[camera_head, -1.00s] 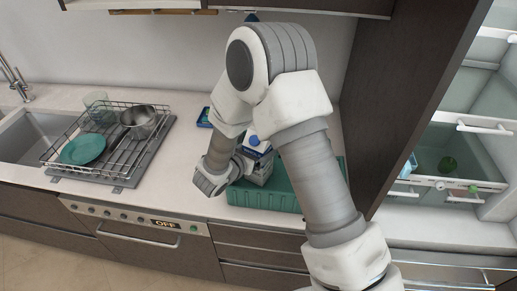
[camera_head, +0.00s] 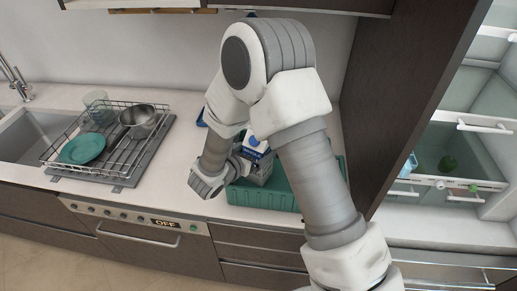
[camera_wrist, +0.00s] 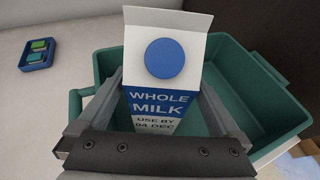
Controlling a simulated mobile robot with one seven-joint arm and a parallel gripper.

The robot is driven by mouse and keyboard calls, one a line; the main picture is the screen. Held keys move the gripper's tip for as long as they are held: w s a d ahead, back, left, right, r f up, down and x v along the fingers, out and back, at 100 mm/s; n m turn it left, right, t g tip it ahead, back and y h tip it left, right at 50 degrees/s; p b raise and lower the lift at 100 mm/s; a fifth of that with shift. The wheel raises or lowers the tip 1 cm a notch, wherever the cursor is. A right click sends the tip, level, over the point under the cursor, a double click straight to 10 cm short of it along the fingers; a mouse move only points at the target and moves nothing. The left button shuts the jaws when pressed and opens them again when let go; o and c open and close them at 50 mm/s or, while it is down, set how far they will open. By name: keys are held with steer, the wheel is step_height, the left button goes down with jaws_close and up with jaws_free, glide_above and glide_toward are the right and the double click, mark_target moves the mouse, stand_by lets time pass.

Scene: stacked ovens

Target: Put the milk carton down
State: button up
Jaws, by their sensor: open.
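The milk carton (camera_wrist: 166,62) is white and blue with a round blue cap, and it is upright. Its top also shows behind my arm in the head view (camera_head: 256,144). My gripper (camera_wrist: 164,100) is open, with one finger on each side of the carton. I cannot tell whether either finger touches it. A green crate (camera_wrist: 270,92) surrounds the carton in the wrist view, and its front wall shows in the head view (camera_head: 268,196). The carton's base is hidden, so I cannot see what it rests on.
A small blue tray (camera_wrist: 38,54) with green items lies on the counter beside the crate. A wire dish rack (camera_head: 68,150) with a teal plate and a metal pot stands to the left. A dark tall cabinet side (camera_head: 400,100) and an open fridge (camera_head: 448,150) are on the right.

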steer(key=b+v, duration=0.1)
steer(key=v, duration=1)
steer(key=s+d+r+m+g+h, duration=0.1)
steer(key=s+d+r+m+g, duration=0.35)
steer(key=d+m, duration=0.3)
steer(key=s+d+r+m+g+h, duration=0.1)
steer(key=s+d+r+m+g, duration=0.2)
steer(key=d+r+m, duration=0.45)
steer(key=s+d+r+m+t+y, duration=0.2)
steer(key=s+r+m+y, duration=0.3)
steer(key=s+m+y, duration=0.4)
steer(key=s+m, duration=0.2)
steer(key=m, duration=0.3)
steer(key=shift+d, duration=0.2)
steer(key=shift+s+r, duration=0.1)
